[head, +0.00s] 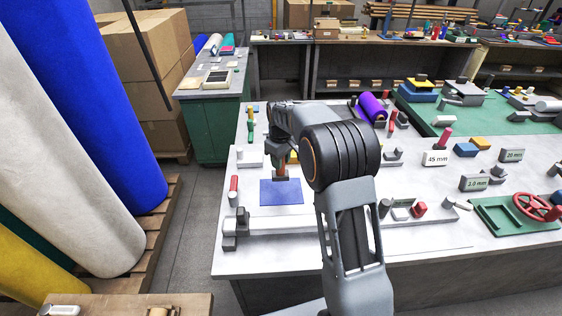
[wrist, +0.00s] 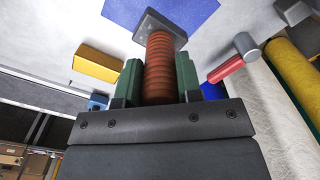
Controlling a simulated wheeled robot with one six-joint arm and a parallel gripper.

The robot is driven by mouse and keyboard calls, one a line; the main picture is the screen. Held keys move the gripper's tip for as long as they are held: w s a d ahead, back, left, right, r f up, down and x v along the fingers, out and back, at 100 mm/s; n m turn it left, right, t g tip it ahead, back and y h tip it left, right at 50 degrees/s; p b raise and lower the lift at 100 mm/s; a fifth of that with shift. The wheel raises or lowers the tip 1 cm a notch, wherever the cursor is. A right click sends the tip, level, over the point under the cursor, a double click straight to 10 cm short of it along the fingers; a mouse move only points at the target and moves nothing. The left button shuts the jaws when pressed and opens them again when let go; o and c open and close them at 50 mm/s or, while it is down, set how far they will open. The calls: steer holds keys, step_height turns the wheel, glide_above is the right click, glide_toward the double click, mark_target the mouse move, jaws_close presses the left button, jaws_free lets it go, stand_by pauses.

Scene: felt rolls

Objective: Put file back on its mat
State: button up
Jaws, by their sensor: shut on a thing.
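My gripper (head: 280,165) is shut on the file, whose ribbed red-brown handle (wrist: 159,68) stands between the green fingers (wrist: 158,82). A dark grey square end piece (wrist: 160,24) shows beyond the handle. The flat blue mat (head: 281,192) lies on the pale bench top, and my gripper is over its back part in the head view. In the wrist view the end piece overlaps the edge of the blue mat (wrist: 190,12). I cannot tell whether it touches the mat. My arm hides part of the bench to the right.
A yellow block (wrist: 97,63) lies beside the gripper. A red-handled tool (head: 233,185) lies left of the mat. The size blocks, including the 45 mm block (head: 436,158), are farther right.

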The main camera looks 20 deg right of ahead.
mark_target(281, 174)
steer(key=shift+d, duration=0.1)
steer(key=shift+f+b, duration=1.85)
steer(key=shift+f, duration=1.2)
steer(key=shift+f+b, duration=0.3)
steer(key=shift+f, duration=0.2)
steer(key=o, duration=1.1)
steer(key=shift+c, duration=0.2)
step_height(281, 174, up, 14)
steer(key=shift+f, duration=0.1)
